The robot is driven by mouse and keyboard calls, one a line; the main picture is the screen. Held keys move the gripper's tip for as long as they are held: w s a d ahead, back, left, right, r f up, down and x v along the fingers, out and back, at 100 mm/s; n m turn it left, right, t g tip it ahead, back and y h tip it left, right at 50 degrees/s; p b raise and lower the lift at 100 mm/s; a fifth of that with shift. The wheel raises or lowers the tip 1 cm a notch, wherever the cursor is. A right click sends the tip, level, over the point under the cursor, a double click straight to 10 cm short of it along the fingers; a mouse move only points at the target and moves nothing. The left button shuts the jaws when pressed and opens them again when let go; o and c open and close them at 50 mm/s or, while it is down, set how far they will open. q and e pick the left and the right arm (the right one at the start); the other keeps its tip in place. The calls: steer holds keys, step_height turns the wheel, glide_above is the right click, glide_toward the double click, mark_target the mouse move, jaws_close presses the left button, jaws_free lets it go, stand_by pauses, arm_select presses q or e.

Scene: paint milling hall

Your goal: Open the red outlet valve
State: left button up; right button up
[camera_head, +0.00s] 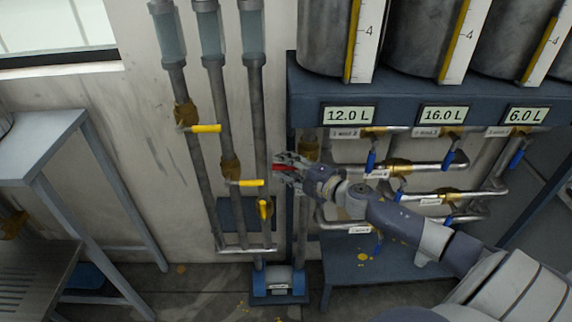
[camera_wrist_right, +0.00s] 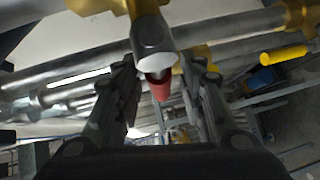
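The red outlet valve handle (camera_head: 281,168) shows in the head view beside the dark upright post, left of the tank stand. It also shows in the wrist view (camera_wrist_right: 159,87), below the rounded silver end of a valve stem. My right gripper (camera_head: 284,169) reaches in from the right at the handle. Its two fingers stand apart, one on each side of the red handle. In the wrist view a gap shows between handle and fingers, so it looks open and not closed on it. The gripper partly hides the valve in the head view. My left gripper is not in view.
Yellow-handled valves (camera_head: 206,129) sit on vertical pipes to the left. Blue-handled valves (camera_head: 371,160) on horizontal pipes crowd the space around my right arm. A blue-grey stand (camera_head: 300,90) carries metal tanks above. A metal table (camera_head: 40,140) stands at the left.

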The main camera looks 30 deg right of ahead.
steer(key=shift+w, duration=0.1)
jaws_close()
